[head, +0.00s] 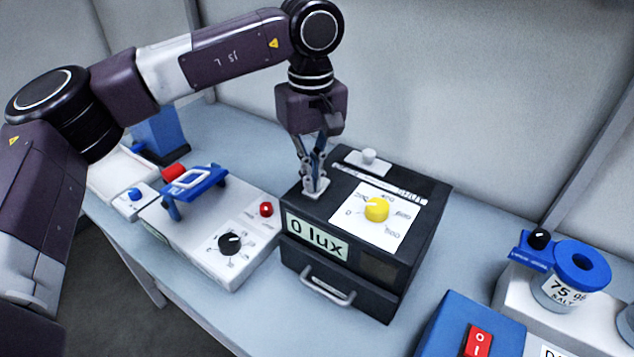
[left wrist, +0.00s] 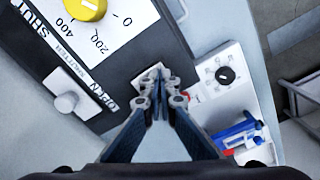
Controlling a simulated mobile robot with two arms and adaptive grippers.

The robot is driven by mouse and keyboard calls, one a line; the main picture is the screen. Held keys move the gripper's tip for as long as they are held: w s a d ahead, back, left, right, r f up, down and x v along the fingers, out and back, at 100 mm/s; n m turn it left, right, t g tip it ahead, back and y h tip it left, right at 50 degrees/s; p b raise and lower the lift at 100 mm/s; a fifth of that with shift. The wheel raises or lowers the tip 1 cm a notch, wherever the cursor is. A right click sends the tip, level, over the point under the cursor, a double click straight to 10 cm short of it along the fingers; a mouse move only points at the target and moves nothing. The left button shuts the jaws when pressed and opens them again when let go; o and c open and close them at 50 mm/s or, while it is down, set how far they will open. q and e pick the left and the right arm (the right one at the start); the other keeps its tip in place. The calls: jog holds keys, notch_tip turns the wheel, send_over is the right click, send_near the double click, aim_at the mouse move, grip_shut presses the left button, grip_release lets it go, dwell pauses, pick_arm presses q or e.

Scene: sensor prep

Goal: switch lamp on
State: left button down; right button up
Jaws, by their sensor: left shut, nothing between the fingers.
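The dark box (head: 340,270) with a "0 lux" display (head: 317,238) stands mid-table. Its top has a yellow dial (head: 376,209) on a white scale, also seen in the left wrist view (left wrist: 86,8), and a pale slider knob (head: 369,156) by the words SHUT and OPEN. That knob also shows in the left wrist view (left wrist: 67,102). My left gripper (head: 315,188) is shut and empty, pointing down at a small pale plate on the box's top left corner. The fingertips (left wrist: 160,72) hide most of that plate; I cannot tell whether they touch it. My right gripper is out of view.
Left of the box is a white unit (head: 215,262) with a black knob, a red button and a blue frame. A wall stands behind the table.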

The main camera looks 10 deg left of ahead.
pick_arm(q)
jog(key=shift+r+p, duration=2.25)
jog(key=shift+r, duration=1.15)
jog(key=shift+f, duration=0.15)
